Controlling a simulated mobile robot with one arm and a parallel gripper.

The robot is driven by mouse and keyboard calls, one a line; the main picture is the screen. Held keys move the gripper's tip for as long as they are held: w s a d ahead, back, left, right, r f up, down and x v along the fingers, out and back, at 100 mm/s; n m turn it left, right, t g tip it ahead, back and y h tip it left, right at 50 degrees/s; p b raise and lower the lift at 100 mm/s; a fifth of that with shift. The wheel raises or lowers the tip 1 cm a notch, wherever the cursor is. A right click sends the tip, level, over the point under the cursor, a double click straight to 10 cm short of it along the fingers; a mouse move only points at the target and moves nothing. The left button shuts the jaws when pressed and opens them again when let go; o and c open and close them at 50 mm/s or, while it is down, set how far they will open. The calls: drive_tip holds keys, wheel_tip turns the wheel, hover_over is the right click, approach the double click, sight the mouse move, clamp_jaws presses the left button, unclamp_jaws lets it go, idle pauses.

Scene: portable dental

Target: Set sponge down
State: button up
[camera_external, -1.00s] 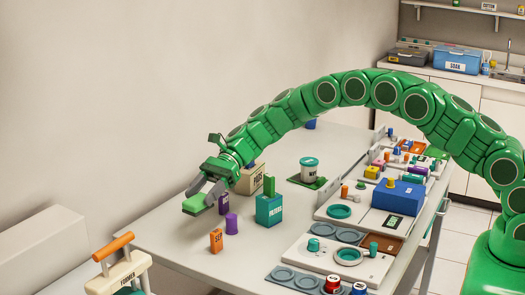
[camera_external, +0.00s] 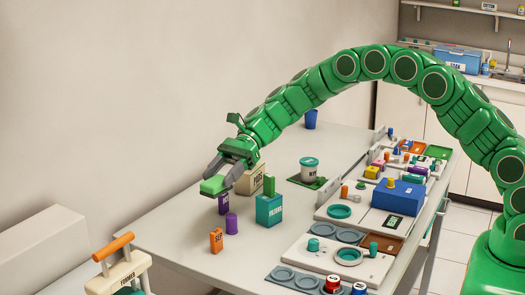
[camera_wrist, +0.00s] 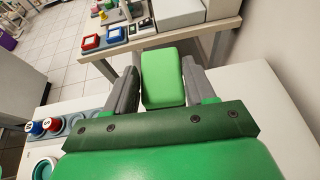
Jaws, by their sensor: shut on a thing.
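A bright green sponge (camera_external: 214,185) is held between the fingers of my gripper (camera_external: 226,178), in the air over the left part of the table (camera_external: 180,240). In the wrist view the sponge (camera_wrist: 163,78) sits between the two grey fingers of my gripper (camera_wrist: 163,92). The sponge is above and in front of a purple container (camera_external: 224,205) in the external view. I cannot tell the exact height over the table.
A purple cylinder (camera_external: 231,224), an orange box (camera_external: 216,240), a teal box (camera_external: 269,210) and a beige box (camera_external: 250,181) stand close by. Trays and a blue box (camera_external: 398,195) fill the right side. The table's front left is clear.

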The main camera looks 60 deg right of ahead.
drive_tip(key=shift+r, duration=0.7)
drive_tip(key=shift+d+r, duration=0.2)
drive_tip(key=shift+r, duration=0.05)
drive_tip(key=s+d+f+m+t+h, duration=0.15)
drive_tip(key=s+d+m+t, duration=0.25)
drive_tip(key=s+d, duration=0.65)
drive_tip(key=s+a+r, duration=0.1)
drive_tip(key=s+a, duration=0.1)
drive_tip(key=s, duration=1.2)
drive_tip(key=w+f, duration=0.4)
drive_tip(key=w+a+f, duration=0.1)
drive_tip(key=w+f, duration=0.2)
drive_tip(key=f, duration=0.1)
drive_tip(key=w+a+f, duration=0.1)
drive_tip(key=w+f, duration=0.3)
drive_tip(key=shift+w+a+f, duration=0.2)
drive_tip(key=shift+w+f, duration=0.15)
drive_tip(key=shift+f, duration=0.05)
drive_tip(key=shift+w+a+f, duration=0.2)
drive_tip(key=shift+w+f, duration=0.65)
drive_tip(key=shift+f, duration=0.15)
drive_tip(key=shift+f+y, duration=0.25)
drive_tip(key=shift+f, duration=1.2)
